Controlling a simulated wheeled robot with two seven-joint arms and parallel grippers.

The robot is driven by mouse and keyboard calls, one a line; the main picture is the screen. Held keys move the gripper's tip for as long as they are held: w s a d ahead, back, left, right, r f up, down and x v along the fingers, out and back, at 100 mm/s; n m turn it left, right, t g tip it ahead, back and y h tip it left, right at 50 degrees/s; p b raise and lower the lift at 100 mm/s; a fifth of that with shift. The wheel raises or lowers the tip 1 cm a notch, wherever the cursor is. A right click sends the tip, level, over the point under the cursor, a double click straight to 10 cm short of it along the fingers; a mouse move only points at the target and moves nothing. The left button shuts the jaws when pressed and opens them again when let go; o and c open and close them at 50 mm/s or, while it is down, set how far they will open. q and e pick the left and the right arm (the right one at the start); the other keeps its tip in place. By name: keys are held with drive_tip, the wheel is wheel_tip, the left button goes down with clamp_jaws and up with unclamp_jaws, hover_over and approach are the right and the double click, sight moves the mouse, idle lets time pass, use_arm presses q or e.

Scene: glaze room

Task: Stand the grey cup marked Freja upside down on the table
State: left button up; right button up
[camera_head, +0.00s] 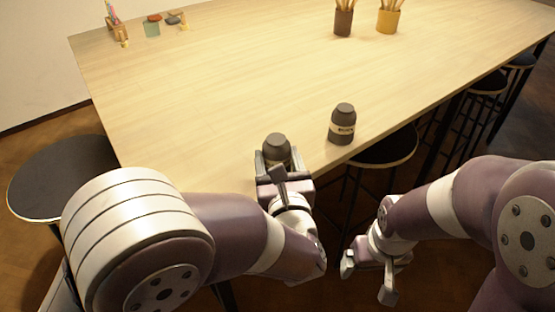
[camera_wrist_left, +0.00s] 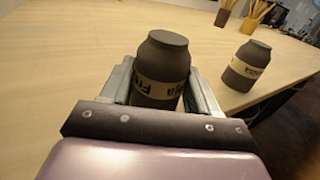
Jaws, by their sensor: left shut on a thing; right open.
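The grey cup marked Freja (camera_head: 276,146) is at the near edge of the table (camera_head: 220,90), between the fingers of my left gripper (camera_head: 277,168). In the left wrist view the cup (camera_wrist_left: 162,52) looks upright on its axis, with a flat, closed, narrower face up and a pale band bearing partly covered letters. My left gripper (camera_wrist_left: 160,88) is shut on its sides. The cup's lower end is hidden, so I cannot tell whether it touches the table. My right gripper (camera_head: 368,275) is open and empty, off the table's near side.
A second grey cup (camera_head: 343,124) with a lettered pale band stands to the right, near the edge. Brush pots (camera_head: 387,21) and small items (camera_head: 152,27) are at the back. Stools (camera_head: 62,175) stand around the table. The middle of the table is clear.

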use_arm(q)
drive_tip(key=shift+f, duration=0.15)
drive_tip(key=o, duration=1.1)
drive_tip(key=shift+c, duration=0.2)
